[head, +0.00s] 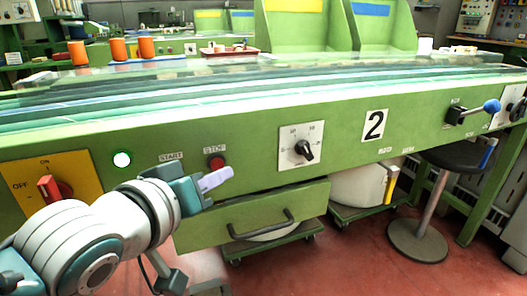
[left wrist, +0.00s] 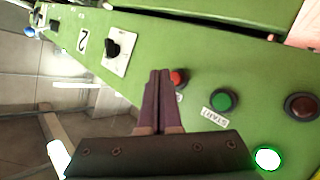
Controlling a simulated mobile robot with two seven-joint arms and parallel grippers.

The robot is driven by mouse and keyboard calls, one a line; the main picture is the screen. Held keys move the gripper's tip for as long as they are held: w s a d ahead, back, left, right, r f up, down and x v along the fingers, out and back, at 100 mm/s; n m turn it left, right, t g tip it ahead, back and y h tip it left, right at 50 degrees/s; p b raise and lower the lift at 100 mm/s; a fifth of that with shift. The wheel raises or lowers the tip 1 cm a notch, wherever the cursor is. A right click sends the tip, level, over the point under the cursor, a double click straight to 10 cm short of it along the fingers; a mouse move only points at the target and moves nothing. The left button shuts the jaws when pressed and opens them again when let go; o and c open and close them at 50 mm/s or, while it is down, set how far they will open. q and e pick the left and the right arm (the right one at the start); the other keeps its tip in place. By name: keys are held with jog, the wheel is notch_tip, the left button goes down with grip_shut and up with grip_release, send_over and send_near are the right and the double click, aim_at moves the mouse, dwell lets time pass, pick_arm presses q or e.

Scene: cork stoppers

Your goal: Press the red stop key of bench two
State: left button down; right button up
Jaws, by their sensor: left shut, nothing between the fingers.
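The red stop key (head: 217,162) sits on the green front panel of bench two, under the STOP label (head: 215,149). In the left wrist view the red key (left wrist: 179,78) shows just right of the fingertips, partly covered by them. My left gripper (head: 216,180) is shut and empty, its pale fingers just below the key in the head view. In the left wrist view the gripper (left wrist: 160,74) points at the panel beside the key. I cannot tell whether the tips touch the panel. My right gripper is not in view.
A green start key (left wrist: 223,100) is close beside the stop key. A lit white lamp (head: 122,159), a red rotary switch (head: 50,188) and a black dial (head: 304,151) share the panel. The number 2 plate (head: 374,125) is right of the dial. A drawer handle (head: 262,226) juts out below.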

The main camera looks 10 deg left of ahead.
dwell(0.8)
pick_arm(q)
jog(key=shift+w+a, duration=0.25)
jog(key=shift+w, duration=0.1)
jog(key=shift+w+a, duration=0.25)
jog(key=shift+w, duration=0.1)
dwell(0.7)
jog(key=shift+s+d+p, duration=0.5)
jog(key=shift+s+p, duration=0.1)
jog(key=shift+s, duration=0.1)
jog(key=shift+s+d+p, duration=0.6)
jog(key=shift+s+d, duration=0.1)
jog(key=shift+s, duration=0.35)
jog(key=shift+s+d+p, duration=0.6)
jog(key=shift+s+d, duration=0.1)
jog(key=shift+s, duration=0.3)
